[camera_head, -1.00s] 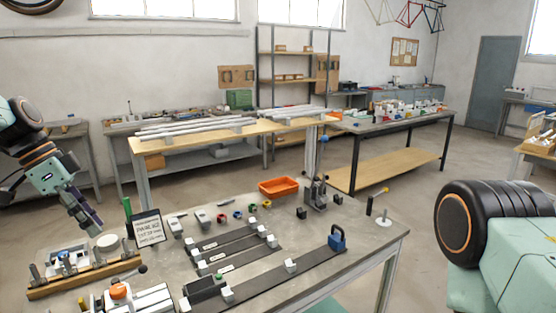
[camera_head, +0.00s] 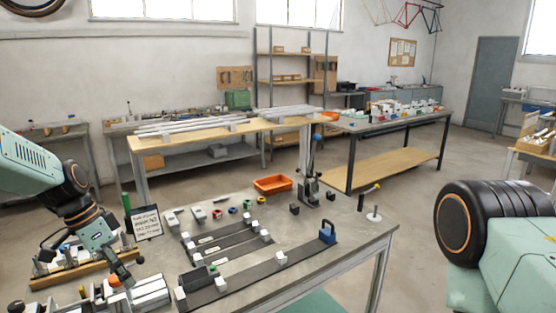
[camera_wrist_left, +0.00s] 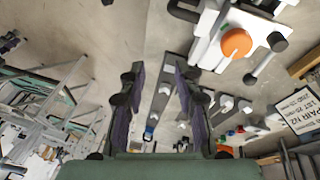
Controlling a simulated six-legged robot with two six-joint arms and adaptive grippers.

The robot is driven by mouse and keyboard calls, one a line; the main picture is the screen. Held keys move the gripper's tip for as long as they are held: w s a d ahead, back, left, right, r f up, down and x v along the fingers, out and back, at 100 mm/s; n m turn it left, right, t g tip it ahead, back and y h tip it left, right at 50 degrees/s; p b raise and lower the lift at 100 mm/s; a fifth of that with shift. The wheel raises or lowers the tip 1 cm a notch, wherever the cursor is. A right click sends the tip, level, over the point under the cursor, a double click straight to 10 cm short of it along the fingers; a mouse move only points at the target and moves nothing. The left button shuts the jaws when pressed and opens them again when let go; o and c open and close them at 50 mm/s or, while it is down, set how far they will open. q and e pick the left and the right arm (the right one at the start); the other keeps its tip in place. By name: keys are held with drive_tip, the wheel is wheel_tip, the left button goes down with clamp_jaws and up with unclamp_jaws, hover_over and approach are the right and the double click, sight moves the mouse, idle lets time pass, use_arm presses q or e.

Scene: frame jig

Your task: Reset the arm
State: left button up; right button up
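My left arm comes in from the left, bent downward over the near left part of the grey workbench (camera_head: 345,238). Its gripper (camera_head: 125,278) points down beside the white fixture with an orange knob (camera_head: 114,281). In the left wrist view the two dark fingers of this gripper (camera_wrist_left: 163,95) stand wide apart with nothing between them. The white fixture and its orange knob (camera_wrist_left: 236,42) also show there, to the right of the fingers. Part of my right arm shows at the right edge of the head view; its gripper is out of view.
Dark rails with white blocks (camera_head: 232,283) lie mid-bench. A small sign (camera_head: 146,223) stands behind my left gripper, and a wooden-based fixture (camera_head: 85,268) lies to its left. An orange bin (camera_head: 272,184) and an upright tool (camera_head: 312,180) stand farther back. The bench's right front corner is clear.

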use_arm(q)
drive_tip(key=s+d+f+n+y, duration=0.1)
drive_tip(key=s+d+f+n, duration=0.15)
drive_tip(key=s+f, duration=0.5)
drive_tip(key=s+d+f+n+y, duration=0.15)
drive_tip(key=s+d+f, duration=0.3)
drive_tip(key=f, duration=0.65)
drive_tip(key=s+d+f+n+y, duration=0.1)
drive_tip(key=s+f+n, duration=0.1)
drive_tip(key=s, duration=1)
drive_tip(key=s+d+f+n, duration=0.2)
drive_tip(key=s+f+n, duration=0.1)
drive_tip(key=s, duration=0.9)
wheel_tip(320, 180, down, 14)
drive_tip(key=b, duration=1.4)
drive_tip(key=shift+w+a, duration=0.1)
